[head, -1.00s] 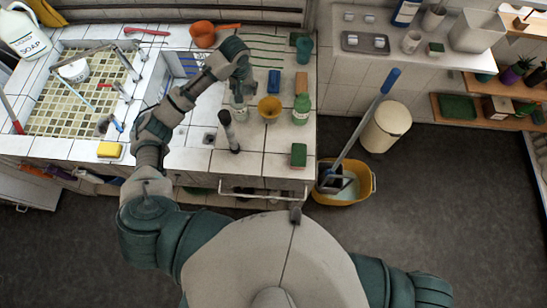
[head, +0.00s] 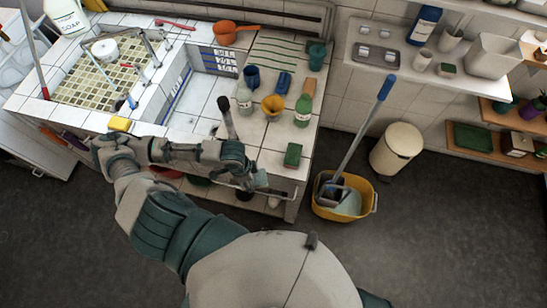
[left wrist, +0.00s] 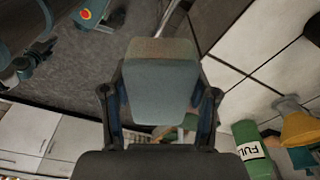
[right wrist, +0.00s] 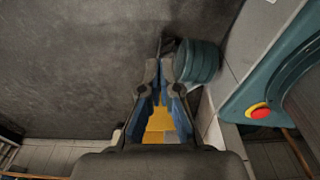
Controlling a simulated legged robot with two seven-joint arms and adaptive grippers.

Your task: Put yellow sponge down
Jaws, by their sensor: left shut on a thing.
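The yellow sponge (head: 120,124) lies on the front edge of the tiled counter, by the sink, in the head view. My left gripper (head: 262,182) is in front of the counter's right part, well to the right of that sponge. It is shut on a grey-teal block (left wrist: 160,85) with a brownish face, which fills the space between its fingers in the left wrist view. The block looks like a sponge but does not look yellow. My right gripper (right wrist: 160,72) shows only in the right wrist view, with its fingertips close together and nothing visible between them.
A green sponge (head: 292,155) lies on the counter's right front. A yellow mop bucket (head: 345,205) and a bin (head: 397,149) stand on the floor at right.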

